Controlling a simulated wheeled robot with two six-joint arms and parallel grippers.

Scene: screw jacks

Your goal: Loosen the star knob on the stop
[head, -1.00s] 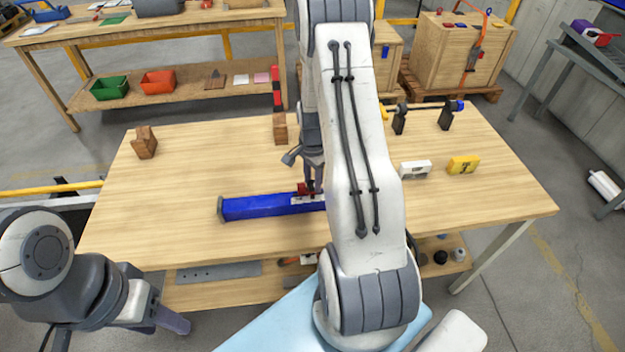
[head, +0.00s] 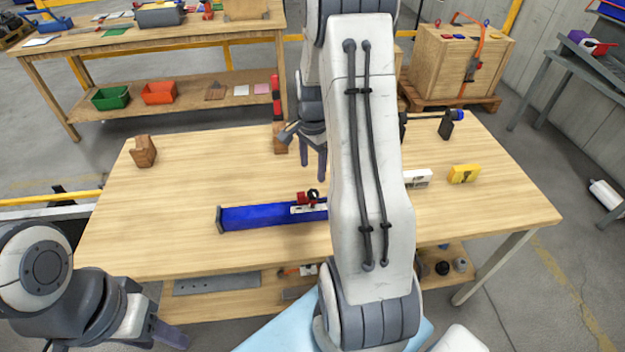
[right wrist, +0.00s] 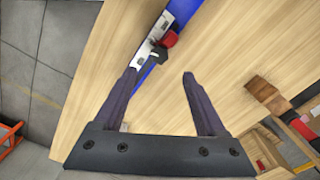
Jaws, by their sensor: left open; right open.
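A blue beam (head: 258,215) lies on the table with a pale scale strip. The red stop (head: 302,198) sits on it, with a dark star knob (head: 314,194) at its right side. My right forearm covers the beam's right end. My right gripper (head: 313,172) is open and empty, behind and apart from the stop. In the right wrist view, its fingertips (right wrist: 159,74) point towards the stop (right wrist: 168,39) and the dark knob (right wrist: 152,54), with nothing between them. My left gripper (head: 172,335) is low at the left, off the table's front edge.
The wooden table (head: 160,220) is clear left of the beam. A white box (head: 417,178) and a yellow device (head: 463,174) lie at the right, with a black stand (head: 446,125) behind.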

